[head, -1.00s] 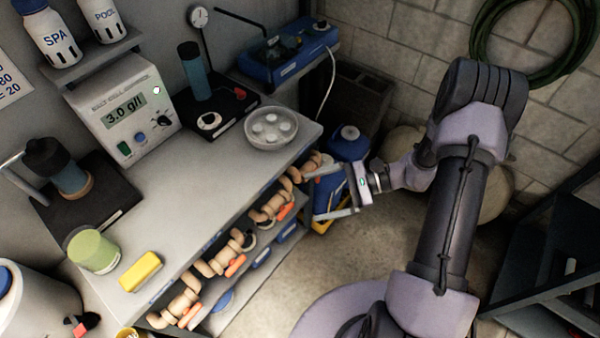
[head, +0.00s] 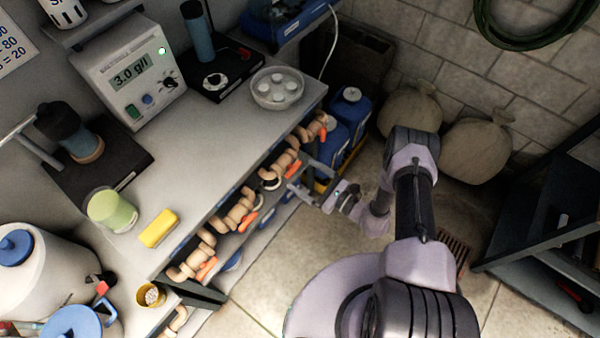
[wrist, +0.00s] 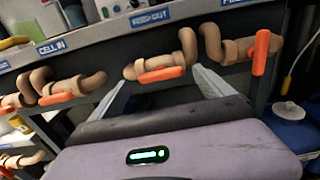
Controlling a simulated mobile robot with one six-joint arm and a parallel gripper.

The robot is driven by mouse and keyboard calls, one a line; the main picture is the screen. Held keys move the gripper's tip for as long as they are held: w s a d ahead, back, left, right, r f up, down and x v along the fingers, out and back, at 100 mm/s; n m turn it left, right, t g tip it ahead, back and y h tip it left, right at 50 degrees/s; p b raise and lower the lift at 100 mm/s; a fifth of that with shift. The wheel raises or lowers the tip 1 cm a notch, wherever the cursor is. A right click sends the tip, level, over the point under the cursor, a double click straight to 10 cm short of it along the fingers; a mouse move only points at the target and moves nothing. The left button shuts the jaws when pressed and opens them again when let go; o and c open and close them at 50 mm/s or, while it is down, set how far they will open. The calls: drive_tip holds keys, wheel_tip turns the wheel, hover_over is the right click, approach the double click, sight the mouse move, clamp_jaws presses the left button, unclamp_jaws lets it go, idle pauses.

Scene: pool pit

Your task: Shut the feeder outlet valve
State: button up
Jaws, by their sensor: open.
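The valve under a blurred blue label that seems to read FEEDER OUT (wrist: 150,15) has a tan pipe body and an orange lever (wrist: 160,74). The lever lies along the pipe, nearly level. In the head view its orange lever (head: 292,170) shows at the bench front, beside my fingertips. My gripper (wrist: 161,76) is open and empty. Its two fingers point at this valve, one on each side of the lever in the picture; whether they touch it I cannot tell. My gripper also shows in the head view (head: 297,175).
A neighbouring valve to the right has its orange lever (wrist: 260,52) upright across its pipe. Another lever (wrist: 56,98) lies to the left, near the CELL IN label (wrist: 51,47). Blue canisters (head: 351,106) stand beyond the bench end. The floor (head: 265,265) beside the bench is clear.

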sight(292, 168)
drive_tip(key=shift+x, duration=1.35)
drive_tip(key=shift+c, duration=0.4)
drive_tip(key=c, duration=1.3)
